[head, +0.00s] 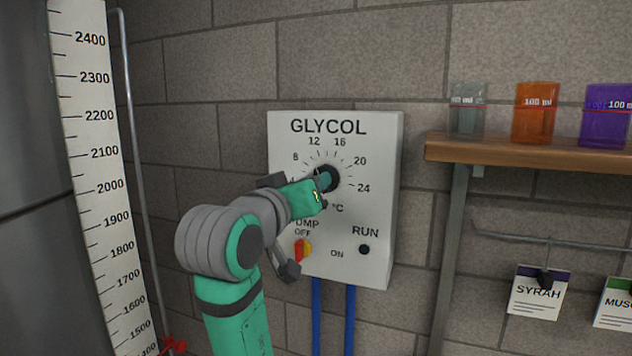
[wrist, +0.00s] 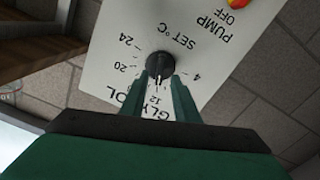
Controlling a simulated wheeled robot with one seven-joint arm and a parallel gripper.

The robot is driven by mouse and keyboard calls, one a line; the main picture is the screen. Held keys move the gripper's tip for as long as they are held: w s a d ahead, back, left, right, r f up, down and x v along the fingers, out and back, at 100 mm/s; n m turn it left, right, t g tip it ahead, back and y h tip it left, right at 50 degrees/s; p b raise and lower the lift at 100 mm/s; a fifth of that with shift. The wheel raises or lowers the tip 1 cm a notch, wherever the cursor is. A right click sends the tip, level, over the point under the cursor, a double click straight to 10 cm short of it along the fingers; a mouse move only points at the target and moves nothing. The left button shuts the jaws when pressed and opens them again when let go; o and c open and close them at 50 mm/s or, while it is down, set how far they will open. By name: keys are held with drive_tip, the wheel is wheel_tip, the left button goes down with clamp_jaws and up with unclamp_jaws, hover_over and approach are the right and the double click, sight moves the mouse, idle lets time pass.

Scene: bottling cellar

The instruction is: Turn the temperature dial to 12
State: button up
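The temperature dial (wrist: 158,66) is a round black knob on the white GLYCOL panel (head: 382,135). In the head view the dial (head: 331,177) is partly covered by my gripper (head: 326,185). In the wrist view, upside down, a pale pointer line on the dial faces roughly towards the 12. My gripper's green fingers (wrist: 161,79) are apart, one at each side of the dial's near edge. A gap shows between them; I see no clear squeeze on the knob. The 8 is hidden in the wrist view.
Below the dial are a red-yellow pump switch (head: 303,250) and a black RUN spot (head: 364,249). A wooden shelf (head: 530,152) with beakers juts out at right. A tall scale (head: 95,150) stands at left. Blue pipes (head: 350,315) run down under the panel.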

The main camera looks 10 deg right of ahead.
drive_tip(key=v, duration=0.7)
drive_tip(key=shift+s+a, duration=0.1)
